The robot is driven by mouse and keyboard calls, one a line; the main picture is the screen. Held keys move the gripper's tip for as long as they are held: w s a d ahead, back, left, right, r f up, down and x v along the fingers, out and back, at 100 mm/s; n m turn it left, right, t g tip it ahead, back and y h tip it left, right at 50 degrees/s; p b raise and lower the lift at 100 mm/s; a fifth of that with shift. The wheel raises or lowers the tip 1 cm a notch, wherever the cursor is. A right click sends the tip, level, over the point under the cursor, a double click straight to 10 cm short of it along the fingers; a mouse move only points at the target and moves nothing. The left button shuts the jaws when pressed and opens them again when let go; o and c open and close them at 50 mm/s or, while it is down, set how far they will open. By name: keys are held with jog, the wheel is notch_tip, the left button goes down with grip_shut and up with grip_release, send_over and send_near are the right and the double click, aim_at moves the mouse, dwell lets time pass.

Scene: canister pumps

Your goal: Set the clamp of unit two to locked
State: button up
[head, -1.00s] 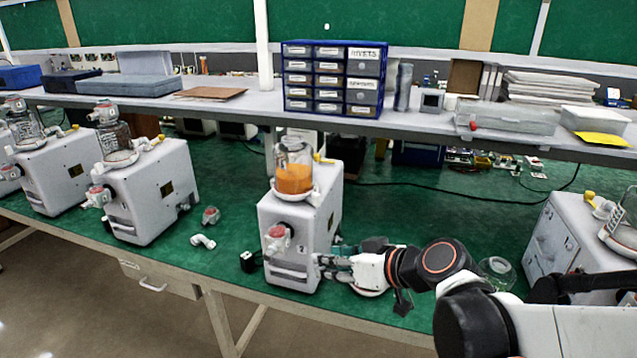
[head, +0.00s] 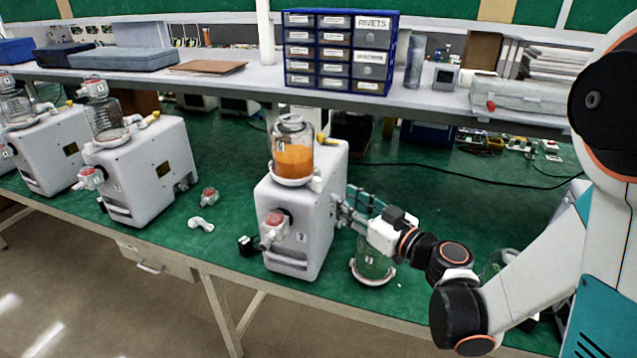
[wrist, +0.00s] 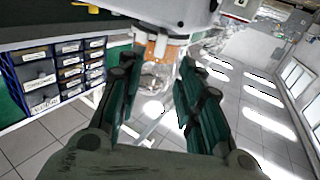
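Unit two (head: 325,205) is a white pump box in the middle of the bench, with a glass canister of orange material (head: 295,155) on top. A red-and-white knob fitting (head: 272,225) is on its front. I cannot make out the clamp or its setting for certain. My gripper (head: 343,205) is beside the box's right side, very near it; contact cannot be told. In the wrist view its dark fingers (wrist: 157,95) are spread with a gap between them. The orange canister (wrist: 158,48) shows beyond that gap, apart from the fingers.
An empty glass jar (head: 373,265) stands on the green bench below my wrist. Similar pump units (head: 145,170) stand to the left. A loose red-capped fitting (head: 209,196) and a white elbow (head: 201,224) lie between. A shelf with a blue drawer cabinet (head: 340,52) runs behind.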

aim_at(320, 185)
jog(key=b+x, duration=0.1)
jog(key=x, duration=1)
grip_shut()
